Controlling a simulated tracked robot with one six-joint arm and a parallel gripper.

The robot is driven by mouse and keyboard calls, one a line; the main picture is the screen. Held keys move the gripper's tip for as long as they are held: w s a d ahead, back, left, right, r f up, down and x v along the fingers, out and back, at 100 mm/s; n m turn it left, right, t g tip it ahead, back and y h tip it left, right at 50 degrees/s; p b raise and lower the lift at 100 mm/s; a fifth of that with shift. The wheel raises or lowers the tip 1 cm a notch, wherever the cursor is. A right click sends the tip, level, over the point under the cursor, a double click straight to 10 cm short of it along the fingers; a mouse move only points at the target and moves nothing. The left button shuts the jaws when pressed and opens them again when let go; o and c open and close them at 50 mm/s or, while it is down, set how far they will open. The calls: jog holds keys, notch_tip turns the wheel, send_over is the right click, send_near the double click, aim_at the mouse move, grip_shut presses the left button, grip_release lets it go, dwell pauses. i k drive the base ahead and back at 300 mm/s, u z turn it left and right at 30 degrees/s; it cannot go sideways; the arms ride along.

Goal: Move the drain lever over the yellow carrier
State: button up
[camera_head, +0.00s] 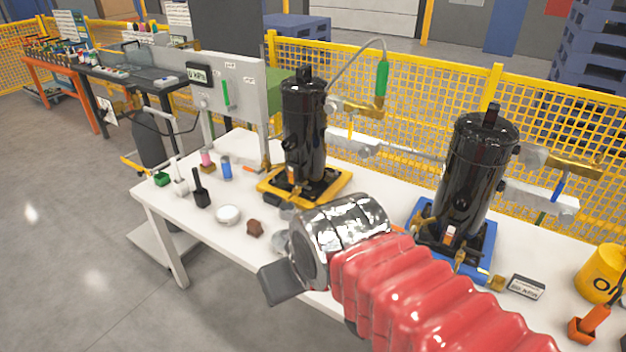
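The yellow carrier (335,186) is a flat yellow frame on the white table, left of centre. A black cylinder (304,130) stands upright on it. A small orange part (291,174) shows low on the cylinder's front left; I cannot tell whether it is the drain lever. A green handle (382,78) hangs up to the right, with a yellow lever (350,125) below it. My gripper (283,283) is at the front table edge, nearer the camera than the carrier. One dark finger part shows; my chrome wrist and red sleeve hide the rest.
A second black cylinder (473,175) stands on a blue carrier (486,262) at right. Small items, including a white round lid (228,214) and a brown lump (255,228), lie left of my wrist. A yellow mesh fence (420,100) runs behind the table.

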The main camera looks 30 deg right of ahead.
aim_at(296, 183)
jog(key=i, duration=0.95)
jog(key=z, duration=0.05)
